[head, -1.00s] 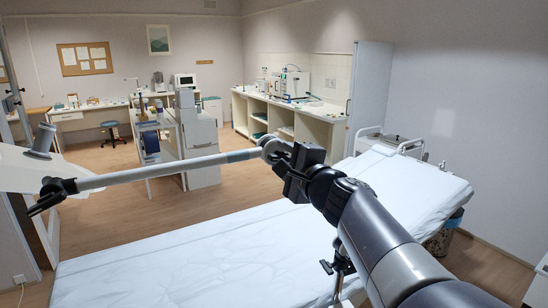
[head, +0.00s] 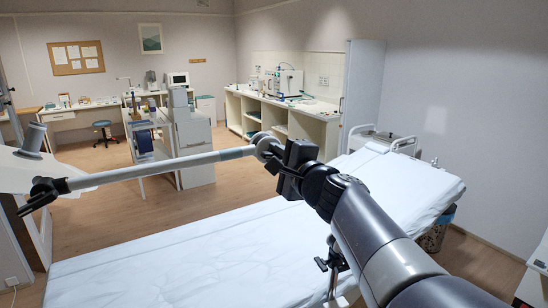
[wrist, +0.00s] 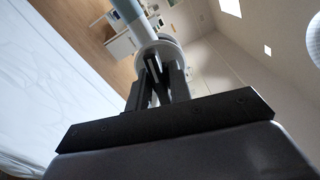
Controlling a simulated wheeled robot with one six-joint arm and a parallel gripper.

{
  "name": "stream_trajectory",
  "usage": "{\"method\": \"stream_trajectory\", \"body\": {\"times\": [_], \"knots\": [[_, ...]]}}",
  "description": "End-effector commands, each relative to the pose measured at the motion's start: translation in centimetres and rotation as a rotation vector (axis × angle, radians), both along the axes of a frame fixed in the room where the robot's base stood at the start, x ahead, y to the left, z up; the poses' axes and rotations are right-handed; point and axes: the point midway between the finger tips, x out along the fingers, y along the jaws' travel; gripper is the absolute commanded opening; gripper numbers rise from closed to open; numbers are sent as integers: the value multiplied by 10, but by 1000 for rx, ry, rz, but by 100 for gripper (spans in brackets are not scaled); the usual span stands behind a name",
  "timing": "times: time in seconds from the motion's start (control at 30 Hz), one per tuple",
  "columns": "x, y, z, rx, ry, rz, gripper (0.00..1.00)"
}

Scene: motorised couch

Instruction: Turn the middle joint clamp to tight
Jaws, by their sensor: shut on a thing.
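A grey jointed support arm (head: 165,166) runs above the couch, from a black clamp (head: 45,190) at the left to a round grey middle joint (head: 267,147). My gripper (head: 277,162) is at this middle joint, its dark body just to the right of it. In the wrist view my gripper's fingers (wrist: 157,85) are close together at the round joint (wrist: 162,52), shut on a narrow part that I take to be the middle joint clamp. The fingers mostly hide that clamp, so I cannot read its angle.
The couch (head: 190,255) with a white sheet lies below the support arm. A grey lamp-like part (head: 32,138) is at the far left. Benches (head: 285,112) and a white cabinet (head: 190,145) stand behind, with open floor between.

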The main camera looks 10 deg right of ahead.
Motion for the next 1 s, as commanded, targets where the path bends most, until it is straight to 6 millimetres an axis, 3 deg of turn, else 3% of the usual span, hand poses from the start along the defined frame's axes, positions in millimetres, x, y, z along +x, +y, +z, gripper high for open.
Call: {"method": "stream_trajectory", "body": {"times": [0.27, 1.0], "knots": [[0, 0, -5, -124, -31, -1, 0], [0, 0, -3, -669, -156, 0, 0]]}}
